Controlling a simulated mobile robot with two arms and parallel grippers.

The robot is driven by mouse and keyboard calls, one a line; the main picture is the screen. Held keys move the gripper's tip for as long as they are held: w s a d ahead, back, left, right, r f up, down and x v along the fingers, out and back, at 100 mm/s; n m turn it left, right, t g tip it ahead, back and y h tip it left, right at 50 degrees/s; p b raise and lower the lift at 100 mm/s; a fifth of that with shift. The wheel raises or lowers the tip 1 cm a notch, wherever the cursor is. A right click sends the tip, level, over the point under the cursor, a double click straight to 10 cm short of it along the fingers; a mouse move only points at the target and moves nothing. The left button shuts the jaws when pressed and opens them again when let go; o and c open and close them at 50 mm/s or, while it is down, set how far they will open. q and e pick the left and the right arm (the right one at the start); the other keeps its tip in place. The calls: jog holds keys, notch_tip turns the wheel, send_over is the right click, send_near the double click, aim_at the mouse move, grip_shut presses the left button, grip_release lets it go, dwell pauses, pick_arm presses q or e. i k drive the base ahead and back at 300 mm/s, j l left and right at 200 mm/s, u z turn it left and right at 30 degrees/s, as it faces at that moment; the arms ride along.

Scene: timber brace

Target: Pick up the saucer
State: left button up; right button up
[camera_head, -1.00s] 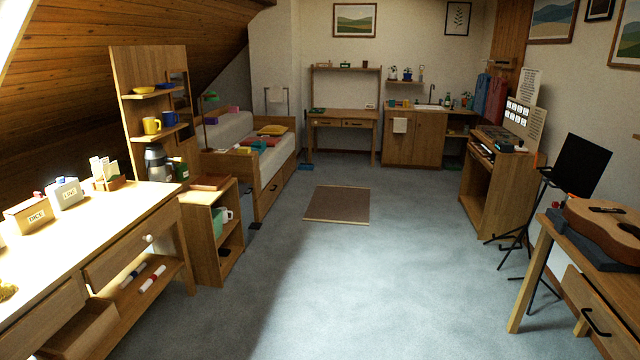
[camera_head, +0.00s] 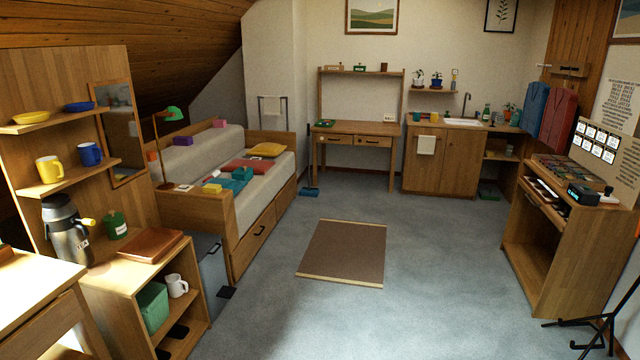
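Two shallow saucer-like dishes rest on the upper shelf of the wooden wall unit at the left. One is a yellow dish (camera_head: 31,117) and the other is a blue dish (camera_head: 80,106) to its right. I cannot tell which of them is the saucer. A yellow mug (camera_head: 49,169) and a blue mug (camera_head: 89,154) stand on the shelf below. Neither of my grippers is in view.
A low cabinet (camera_head: 146,278) with a steel flask (camera_head: 66,230), a green canister (camera_head: 116,225) and a brown tray-like slab (camera_head: 151,245) stands below the shelves. The carpet ahead is clear around a brown mat (camera_head: 343,252).

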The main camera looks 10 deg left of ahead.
aim_at(79, 107)
jog(key=i+j+u, duration=0.2)
jog(key=i, duration=0.35)
jog(key=i+l+u, duration=0.2)
jog(key=i, duration=0.3)
jog(key=i+u, duration=0.2)
jog(key=i, duration=0.35)
jog(key=i+l+u, duration=0.25)
jog(key=i, duration=0.3)
